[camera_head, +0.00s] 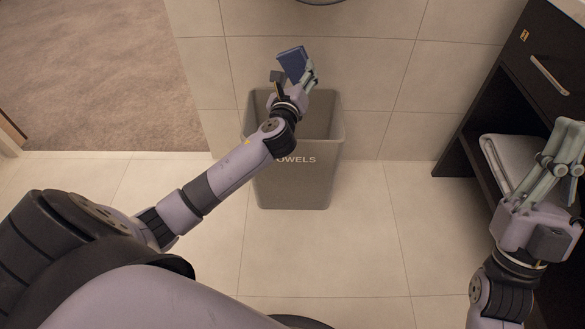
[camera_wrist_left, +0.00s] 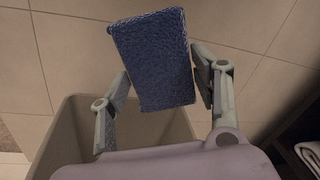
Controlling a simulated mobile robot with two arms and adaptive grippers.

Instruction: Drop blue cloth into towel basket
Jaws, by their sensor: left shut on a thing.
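The blue cloth (camera_head: 292,63) is a folded dark blue block. My left gripper (camera_head: 297,75) is shut on it and holds it above the towel basket's far side in the head view. In the left wrist view the cloth (camera_wrist_left: 153,60) sits between the two fingers of the left gripper (camera_wrist_left: 165,88). The towel basket (camera_head: 293,190) is a grey-brown bin with "TOWELS" lettering, partly covered by my left arm. Its rim also shows below the cloth in the left wrist view (camera_wrist_left: 66,125). My right gripper (camera_head: 565,150) is at the right edge; its fingertips look close together, and its opening is unclear.
A dark cabinet (camera_head: 480,120) stands at the right, with a drawer handle and a folded white towel (camera_head: 505,160) on its shelf. A tiled wall is behind the basket. Tiled floor around the basket's front is clear.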

